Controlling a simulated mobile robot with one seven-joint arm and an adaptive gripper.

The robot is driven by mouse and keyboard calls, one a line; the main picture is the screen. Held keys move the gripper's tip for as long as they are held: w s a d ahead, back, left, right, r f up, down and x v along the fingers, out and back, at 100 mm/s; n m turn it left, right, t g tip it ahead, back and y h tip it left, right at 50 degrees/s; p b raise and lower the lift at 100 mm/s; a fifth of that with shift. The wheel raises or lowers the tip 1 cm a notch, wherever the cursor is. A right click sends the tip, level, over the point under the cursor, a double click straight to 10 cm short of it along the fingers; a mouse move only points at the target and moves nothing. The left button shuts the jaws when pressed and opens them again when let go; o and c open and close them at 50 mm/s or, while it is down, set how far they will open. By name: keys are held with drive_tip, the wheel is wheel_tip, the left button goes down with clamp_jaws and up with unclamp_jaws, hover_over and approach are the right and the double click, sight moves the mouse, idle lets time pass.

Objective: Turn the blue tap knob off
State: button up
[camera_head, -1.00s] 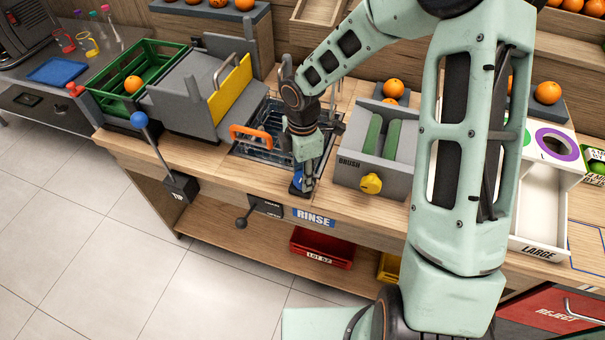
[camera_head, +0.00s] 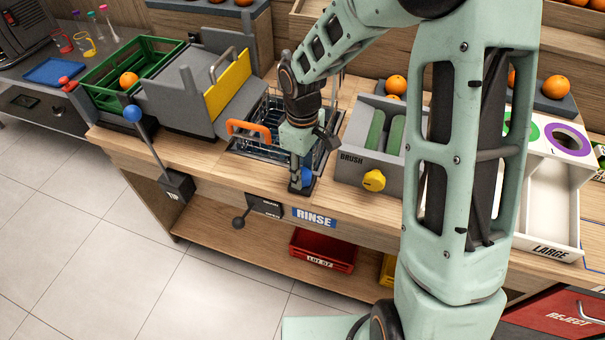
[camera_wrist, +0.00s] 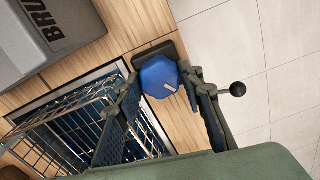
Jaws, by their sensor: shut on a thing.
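The blue tap knob (camera_head: 307,175) is at the front edge of the rinse basin (camera_head: 241,148), partly hidden by my gripper (camera_head: 300,187). In the wrist view the faceted knob (camera_wrist: 157,78) sits on a dark base and carries a short pale mark pointing toward the lower right. My gripper (camera_wrist: 164,84) points down at the knob, with one finger on each side of it. The fingers are shut on the knob. The exact contact on its far sides is hidden.
A wire basket with an orange handle (camera_head: 248,131) lies in the basin close to my gripper. The brush box (camera_head: 350,170) with its yellow knob (camera_head: 374,180) stands to the right. A black-knobbed lever (camera_head: 239,222) sticks out in front, beside the RINSE label (camera_head: 314,217).

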drive_tip(key=m+b, duration=0.2)
drive_tip(key=m, duration=0.2)
drive_tip(key=shift+f, duration=0.1)
drive_tip(key=shift+m+b, duration=0.5)
drive_tip(key=shift+m, duration=1.1)
drive_tip(key=o, duration=1.2)
drive_tip(key=shift+c, duration=0.2)
wheel_tip(320, 180, up, 12)
